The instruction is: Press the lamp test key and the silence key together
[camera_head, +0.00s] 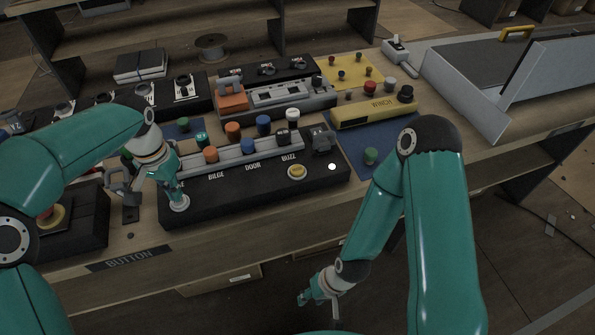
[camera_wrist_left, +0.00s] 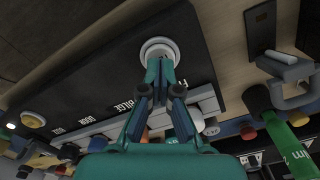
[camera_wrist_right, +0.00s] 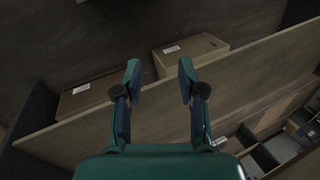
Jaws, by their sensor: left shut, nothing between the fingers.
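A black panel (camera_head: 250,190) with a row of labels, BILGE, DOOR and BUZZ among them, lies along the table's front edge. It carries a white round key (camera_head: 179,204) at its left end and a yellow round key (camera_head: 297,172) further right. I can read no name on either key. My left gripper (camera_head: 176,194) is shut and points down at the white key; in the left wrist view its tips overlap the white key (camera_wrist_left: 159,48), and I cannot tell whether they touch. My right gripper (camera_head: 308,297) is open and empty, low in front of the table, away from the panel.
A small white light (camera_head: 332,167) shows right of the yellow key. A grey rail (camera_head: 240,150) with coloured caps runs behind the panel. A black box with a yellow-ringed button (camera_head: 51,216) stands left. A yellow WINCH box (camera_head: 372,111) stands behind right. Cartons (camera_wrist_right: 190,52) lie below.

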